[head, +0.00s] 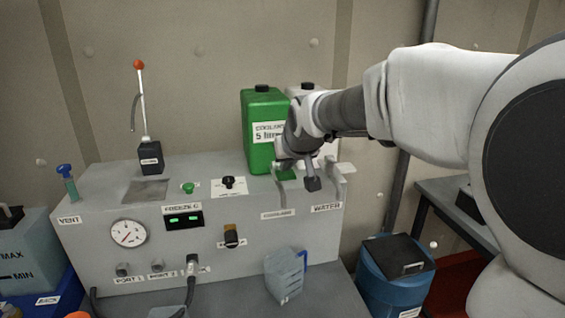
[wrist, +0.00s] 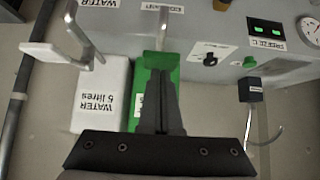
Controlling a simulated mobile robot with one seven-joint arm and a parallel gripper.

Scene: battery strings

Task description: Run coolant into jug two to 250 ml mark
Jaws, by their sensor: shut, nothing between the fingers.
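A translucent jug (head: 284,277) with a blue handle stands on the ledge below the COOLANT label (head: 278,214); its number and any level in it are too small to read. The green coolant can (head: 262,130) stands on top of the cabinet; it also shows in the wrist view (wrist: 141,92). A green tap lever (head: 287,174) sits in front of it, also in the wrist view (wrist: 154,60), with a metal spout. My gripper (head: 312,184) is shut and empty beside this lever. In the wrist view its fingers (wrist: 160,82) overlap the lever; contact cannot be told.
The white water can (wrist: 101,95) and its white tap lever (head: 345,168) are beside the coolant ones. The grey cabinet (head: 90,240) carries a gauge (head: 128,233), a green display (head: 184,219) and knobs. A blue bin (head: 390,285) stands at right. Hoses hang at the front.

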